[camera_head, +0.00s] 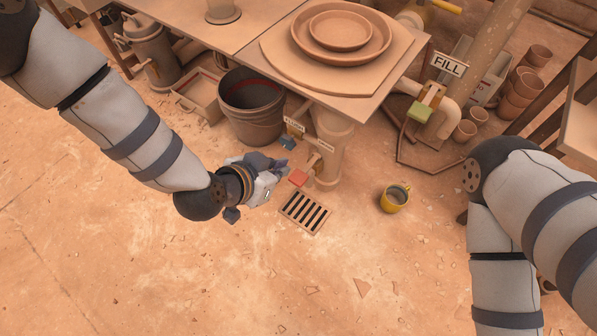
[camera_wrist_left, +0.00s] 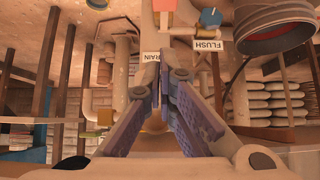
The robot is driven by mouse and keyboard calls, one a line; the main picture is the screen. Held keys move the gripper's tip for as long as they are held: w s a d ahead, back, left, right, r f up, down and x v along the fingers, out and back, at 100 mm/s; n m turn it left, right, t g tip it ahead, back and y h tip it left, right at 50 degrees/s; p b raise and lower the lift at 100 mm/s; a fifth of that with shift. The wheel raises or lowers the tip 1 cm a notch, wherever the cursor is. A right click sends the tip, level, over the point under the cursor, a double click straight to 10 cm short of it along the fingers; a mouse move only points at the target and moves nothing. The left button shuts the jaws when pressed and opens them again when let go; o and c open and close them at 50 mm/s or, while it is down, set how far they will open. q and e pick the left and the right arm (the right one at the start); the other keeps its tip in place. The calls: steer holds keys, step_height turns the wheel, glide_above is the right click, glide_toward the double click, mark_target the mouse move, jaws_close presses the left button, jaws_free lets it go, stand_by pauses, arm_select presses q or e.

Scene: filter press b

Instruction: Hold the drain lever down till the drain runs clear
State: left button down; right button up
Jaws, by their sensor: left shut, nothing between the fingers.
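The drain lever has a red end (camera_head: 298,178) and stands low by the pipe foot, under the DRAIN sign (camera_head: 326,145). In the left wrist view, which is upside down, a red end (camera_wrist_left: 164,5) shows at the top edge, with the DRAIN sign (camera_wrist_left: 151,56) partly behind a finger. My left gripper (camera_head: 281,168) is shut and empty, just left of the red end. It looks close to the lever, but I cannot tell whether they touch. A slotted floor drain (camera_head: 305,212) lies in front; no flow can be made out. My right gripper is out of view.
A blue lever (camera_head: 287,144) under the FLUSH sign (camera_head: 294,125) is close behind my left gripper. A yellow mug (camera_head: 395,199) is on the floor at right. A green lever (camera_head: 419,112) is near the FILL sign (camera_head: 447,65). The front floor is mostly clear.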

arm_select(q)
steer(key=b, duration=0.4)
glide_above(299, 181)
step_height(299, 181, down, 8)
steer(key=shift+d+r, duration=0.1)
steer(key=shift+r, duration=0.05)
step_height(299, 181, down, 3)
steer(key=shift+r+b, duration=0.2)
steer(key=shift+b, duration=0.4)
steer(key=shift+f, duration=0.45)
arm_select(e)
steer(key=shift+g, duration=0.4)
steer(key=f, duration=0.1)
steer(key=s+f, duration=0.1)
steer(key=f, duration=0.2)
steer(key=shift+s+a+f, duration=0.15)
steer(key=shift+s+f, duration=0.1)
